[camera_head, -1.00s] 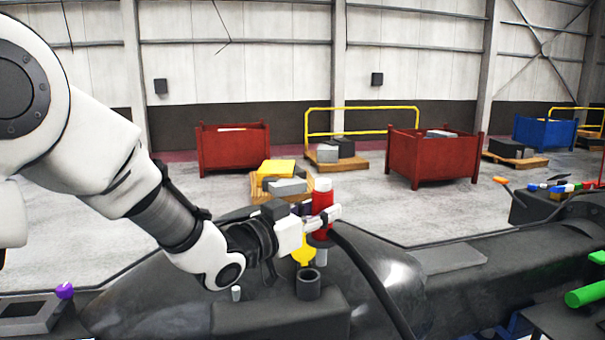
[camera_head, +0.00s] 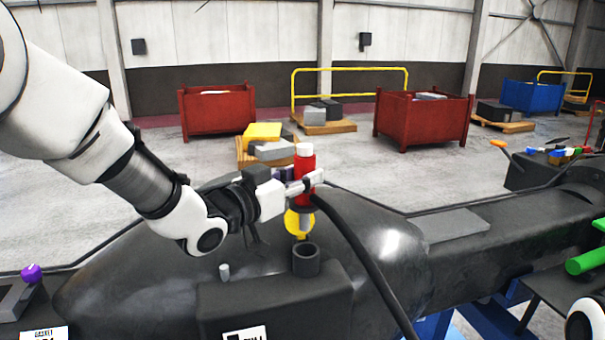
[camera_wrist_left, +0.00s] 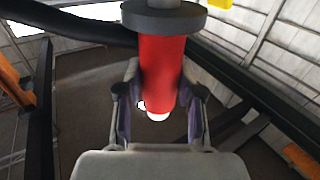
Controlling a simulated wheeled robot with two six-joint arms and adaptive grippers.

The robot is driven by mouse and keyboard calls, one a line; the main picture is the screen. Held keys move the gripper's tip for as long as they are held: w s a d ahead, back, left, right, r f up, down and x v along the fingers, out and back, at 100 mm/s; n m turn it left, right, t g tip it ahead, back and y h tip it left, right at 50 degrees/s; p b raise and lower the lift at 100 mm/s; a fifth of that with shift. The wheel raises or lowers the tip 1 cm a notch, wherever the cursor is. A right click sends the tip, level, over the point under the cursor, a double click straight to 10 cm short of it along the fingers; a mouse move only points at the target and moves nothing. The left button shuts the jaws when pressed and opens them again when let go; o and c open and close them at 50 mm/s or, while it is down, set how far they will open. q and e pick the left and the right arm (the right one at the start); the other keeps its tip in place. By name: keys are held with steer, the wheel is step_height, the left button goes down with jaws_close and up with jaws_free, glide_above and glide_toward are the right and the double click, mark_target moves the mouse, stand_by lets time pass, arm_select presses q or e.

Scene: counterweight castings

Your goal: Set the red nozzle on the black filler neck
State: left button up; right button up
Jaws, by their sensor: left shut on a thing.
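The red nozzle (camera_head: 305,168) has a white top end and a dark collar with a grey spout below. My left gripper (camera_head: 303,184) is shut on its red body and holds it upright. In the left wrist view the red nozzle (camera_wrist_left: 162,75) lies between the two fingers of my left gripper (camera_wrist_left: 162,105). The black filler neck (camera_head: 306,260) is a short open ring on a dark block. The nozzle's spout is above the neck and apart from it. A yellow round part (camera_head: 293,222) shows behind the spout. My right gripper is not in view.
A black hose (camera_head: 352,240) curves down from beside the nozzle to the right of the neck. A small grey peg (camera_head: 224,271) stands left of the neck. A purple knob (camera_head: 31,273) is far left, and a green cylinder (camera_head: 587,262) far right. Red bins (camera_head: 421,122) stand behind.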

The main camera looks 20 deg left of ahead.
mark_target(307, 222)
arm_select(q)
steer(key=shift+s+d+f+b, duration=0.25)
steer(key=shift+s+f+b, duration=0.1)
steer(key=shift+f, duration=0.1)
steer(key=shift+s+d+f+b, duration=0.25)
steer(key=shift+f+b, duration=0.1)
steer(key=shift+f, duration=0.3)
steer(key=shift+f+b, duration=0.2)
steer(key=shift+b, duration=0.1)
steer(key=shift+w+a+f, duration=0.15)
steer(key=shift+w+a, duration=0.15)
steer(key=shift+w, duration=0.1)
steer(key=shift+s+d+r, duration=0.2)
steer(key=shift+s, duration=0.1)
steer(key=shift+w+a+f, duration=0.1)
steer(key=shift+w+a, duration=0.1)
steer(key=shift+w, duration=0.05)
steer(key=shift+s+d, duration=0.1)
steer(key=shift+s, duration=0.1)
steer(key=shift+f+b, duration=2.9)
steer(key=shift+f, duration=0.35)
